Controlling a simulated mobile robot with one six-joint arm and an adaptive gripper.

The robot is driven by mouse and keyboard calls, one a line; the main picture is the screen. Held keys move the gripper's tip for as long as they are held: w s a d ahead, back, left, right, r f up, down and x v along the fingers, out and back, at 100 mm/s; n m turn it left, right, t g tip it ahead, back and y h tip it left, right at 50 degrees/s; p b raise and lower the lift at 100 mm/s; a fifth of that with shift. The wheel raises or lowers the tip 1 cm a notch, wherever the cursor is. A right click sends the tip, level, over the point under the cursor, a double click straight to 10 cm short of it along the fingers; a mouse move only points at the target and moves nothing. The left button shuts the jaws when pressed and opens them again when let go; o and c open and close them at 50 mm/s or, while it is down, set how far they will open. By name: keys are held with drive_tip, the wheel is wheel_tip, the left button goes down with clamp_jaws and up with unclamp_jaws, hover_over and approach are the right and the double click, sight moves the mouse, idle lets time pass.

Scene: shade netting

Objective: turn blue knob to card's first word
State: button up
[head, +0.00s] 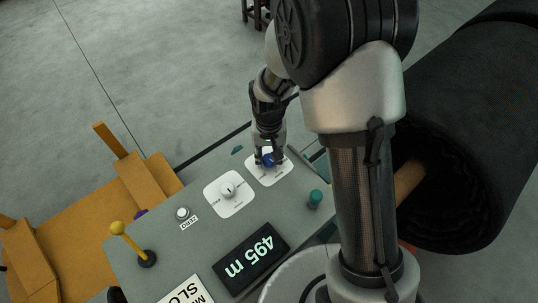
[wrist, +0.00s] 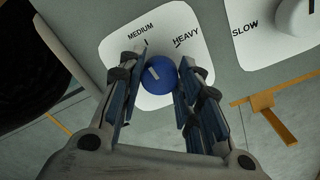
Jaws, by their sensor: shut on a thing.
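The blue knob (wrist: 160,84) sits on a white dial plate (wrist: 112,48) on the grey panel. My gripper (wrist: 158,78) is shut on the knob, one finger on each side. The knob's white mark points up and left in the wrist view, nearer MEDIUM than HEAVY; whether it lines up exactly I cannot tell. Any third label is hidden. In the head view the blue knob (head: 268,160) is partly covered by my gripper (head: 268,156). A white card (head: 187,294) at the bottom edge is cut off; its first word starts with M, with "SLO" below.
A second white plate with a white knob (head: 228,190) is beside it. The panel also bears a ZERO button (head: 182,213), yellow-topped lever (head: 117,228), teal knob (head: 315,198) and "495 m" display (head: 250,257). A large dark roll (head: 470,130) is at right.

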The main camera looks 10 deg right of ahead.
sight(269, 158)
drive_tip(key=shift+m, duration=0.5)
drive_tip(key=o, duration=1)
drive_tip(key=shift+o, duration=0.2)
drive_tip(key=shift+r, duration=0.15)
wheel_tip(269, 158, up, 12)
idle(0.4)
